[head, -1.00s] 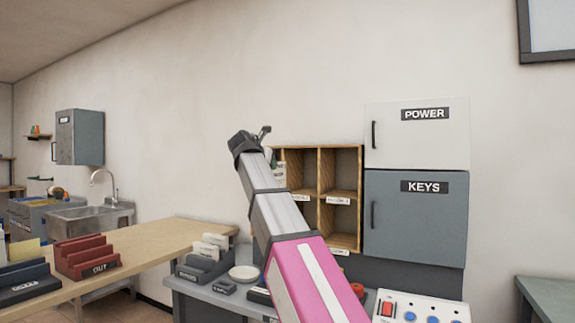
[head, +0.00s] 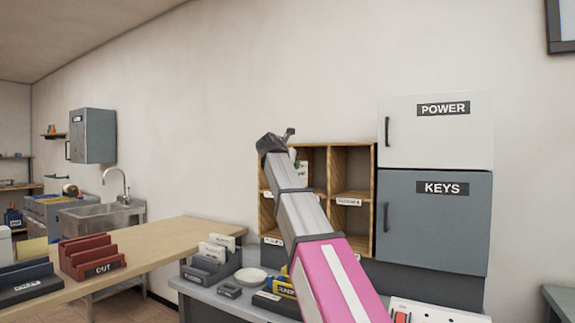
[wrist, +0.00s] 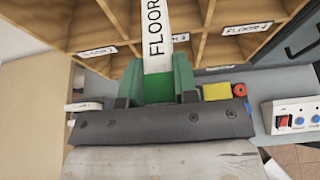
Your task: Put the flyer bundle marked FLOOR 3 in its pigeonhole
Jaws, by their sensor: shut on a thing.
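My gripper (wrist: 157,82) is shut on a white flyer bundle (wrist: 157,40) in the wrist view. Its printing begins "FLOOR"; the number is cut off at the top edge. The bundle stretches away from the green fingers toward the wooden pigeonhole unit (wrist: 195,50). In the head view the gripper (head: 290,135) is near the top of the unit (head: 374,175), at its left column. Part of a white bundle (head: 301,172) shows beside my arm there. My arm hides much of the left column. One right-column label (head: 349,201) seems to read FLOOR 4.
A red OUT rack (head: 92,258) stands on the wooden counter (head: 160,245) at left.

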